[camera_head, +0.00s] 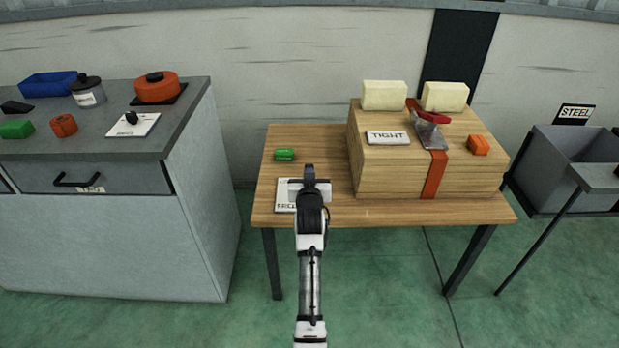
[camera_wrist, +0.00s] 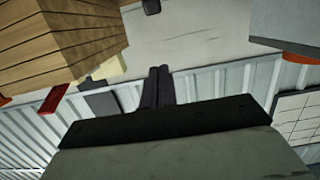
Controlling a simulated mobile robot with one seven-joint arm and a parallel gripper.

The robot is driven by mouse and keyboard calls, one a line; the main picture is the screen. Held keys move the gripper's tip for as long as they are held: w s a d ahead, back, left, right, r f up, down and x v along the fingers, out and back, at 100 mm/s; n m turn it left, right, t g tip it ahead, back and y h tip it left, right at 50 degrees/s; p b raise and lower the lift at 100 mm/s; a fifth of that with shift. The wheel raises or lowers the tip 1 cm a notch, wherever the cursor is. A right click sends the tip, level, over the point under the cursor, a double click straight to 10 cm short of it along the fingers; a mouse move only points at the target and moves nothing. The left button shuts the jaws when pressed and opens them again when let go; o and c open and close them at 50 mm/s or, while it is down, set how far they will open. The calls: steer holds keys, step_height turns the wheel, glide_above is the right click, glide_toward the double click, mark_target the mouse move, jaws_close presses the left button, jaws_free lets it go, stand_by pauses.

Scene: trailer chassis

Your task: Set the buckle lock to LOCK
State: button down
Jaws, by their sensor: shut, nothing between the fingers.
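My gripper (camera_head: 309,172) is shut and empty, above the left part of the wooden table. It also shows in the wrist view (camera_wrist: 158,75), its two dark fingers together. A white label plate (camera_head: 284,197) lies on the table, partly hidden behind my gripper; its lettering is only partly visible and I cannot read the lock's setting. On the wooden crate (camera_head: 400,181) to the right, an orange strap (camera_head: 434,178) runs through a metal buckle (camera_head: 431,136) with a red handle (camera_head: 432,117). A white TIGHT sign (camera_head: 388,138) stands beside the buckle.
Two pale blocks (camera_head: 384,95) and an orange piece (camera_head: 478,145) sit on the crate. A grey cabinet (camera_head: 110,235) stands left, a STEEL bin (camera_head: 565,170) right. The table front between plate and crate is clear.

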steer(key=shift+s+r, duration=0.35)
steer(key=shift+s, duration=0.3)
